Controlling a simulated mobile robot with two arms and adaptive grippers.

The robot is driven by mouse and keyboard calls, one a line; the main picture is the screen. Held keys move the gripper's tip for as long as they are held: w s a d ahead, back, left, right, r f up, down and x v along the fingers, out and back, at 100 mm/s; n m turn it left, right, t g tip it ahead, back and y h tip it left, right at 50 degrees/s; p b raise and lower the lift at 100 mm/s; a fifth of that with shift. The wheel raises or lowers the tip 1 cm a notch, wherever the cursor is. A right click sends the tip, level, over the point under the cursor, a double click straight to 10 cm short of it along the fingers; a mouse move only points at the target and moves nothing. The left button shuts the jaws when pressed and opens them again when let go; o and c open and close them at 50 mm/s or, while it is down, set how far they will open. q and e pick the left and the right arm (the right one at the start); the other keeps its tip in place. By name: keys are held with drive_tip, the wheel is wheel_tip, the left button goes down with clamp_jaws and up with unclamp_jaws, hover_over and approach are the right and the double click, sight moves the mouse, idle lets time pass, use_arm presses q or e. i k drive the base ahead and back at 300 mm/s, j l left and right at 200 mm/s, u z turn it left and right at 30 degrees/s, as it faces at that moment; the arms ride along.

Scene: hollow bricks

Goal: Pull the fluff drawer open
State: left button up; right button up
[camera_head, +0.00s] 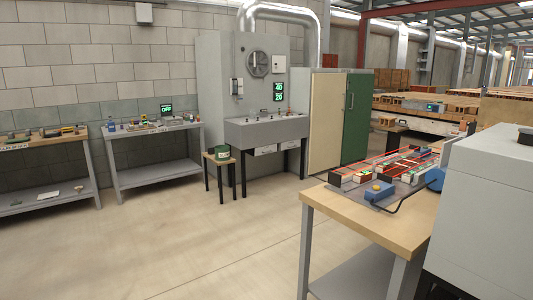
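No drawer that I can read as the fluff drawer stands out. Two small pale labelled fronts, one on the left (264,150) and one on the right (290,145), show under the grey console (265,130) in the back middle; their writing is too small to read. The console stands on dark legs before a tall grey panel with a round dial (258,64) and green number displays (278,92). Neither of my grippers is in view.
A small wooden stool (219,160) with a dark green tub (222,152) stands left of the console. Workbenches line the left wall. A wood-topped bench (375,223) and a grey cabinet (490,190) fill the near right. The middle floor (215,235) is clear.

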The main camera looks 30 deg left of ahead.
sight(265, 149)
drive_tip(key=i+j+u, duration=0.3)
drive_tip(key=i+u, duration=0.25)
drive_tip(key=i, duration=0.25)
drive_tip(key=i+j+u, duration=0.25)
drive_tip(key=i+u, duration=0.15)
drive_tip(key=i+j+u, duration=0.1)
drive_tip(key=i+u, duration=0.3)
drive_tip(key=i, duration=0.2)
drive_tip(key=i+u, duration=0.4)
drive_tip(key=i+l+u, duration=0.35)
drive_tip(key=i, duration=0.25)
drive_tip(key=i+z, duration=0.25)
drive_tip(key=i, duration=0.35)
drive_tip(key=i+j+z, duration=0.25)
drive_tip(key=i, duration=0.3)
drive_tip(key=i+j+z, duration=0.2)
drive_tip(key=i, duration=0.35)
